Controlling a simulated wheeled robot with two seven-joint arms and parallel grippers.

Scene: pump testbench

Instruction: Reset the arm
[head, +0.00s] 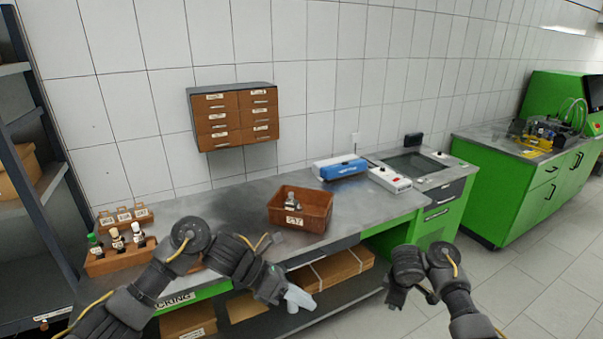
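My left arm reaches in from the lower left, with its gripper (297,298) in front of the bench's front edge, below and apart from the brown box on the bench. Pale finger-like parts show at its end, but the gap between them is too small to read. I see nothing clearly held. My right arm comes in from the lower right, and its gripper (396,297) hangs in front of the green bench end. Its fingers are dark and cannot be made out.
A brown box (318,221) with a small bottle (292,201) stands on the grey bench (240,211). A bottle rack (103,266) is at left, a blue device (340,167) and white-and-red unit (390,179) at right. Cardboard boxes (335,266) lie below. Floor at right is clear.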

